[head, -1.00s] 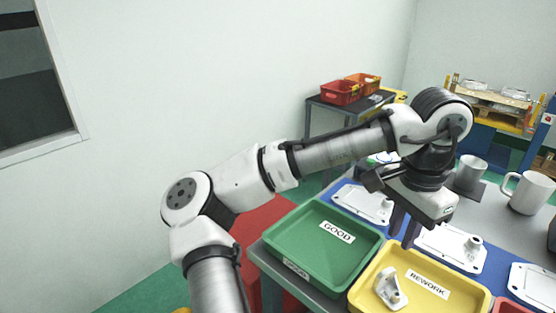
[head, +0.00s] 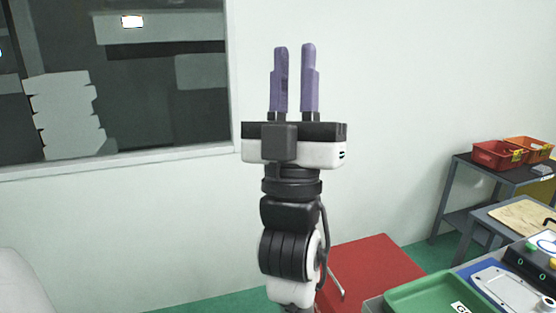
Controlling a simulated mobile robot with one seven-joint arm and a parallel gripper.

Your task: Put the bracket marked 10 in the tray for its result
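My gripper (head: 294,50) points straight up in front of the pale wall. Its two purple fingers stand apart with a narrow gap and nothing between them. The green tray (head: 415,296) shows in part at the bottom right, with only the start of its white label in view. A light metal casting (head: 508,290) lies on a blue mat just right of it; no number can be read on it. No bracket marked 10 can be made out, and the yellow REWORK tray is outside the view.
A red surface (head: 375,275) lies low, left of the green tray. A side table at the right holds red and orange crates (head: 498,154). A control box with a green button (head: 531,246) stands near the right edge. A dark window (head: 120,80) is at the left.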

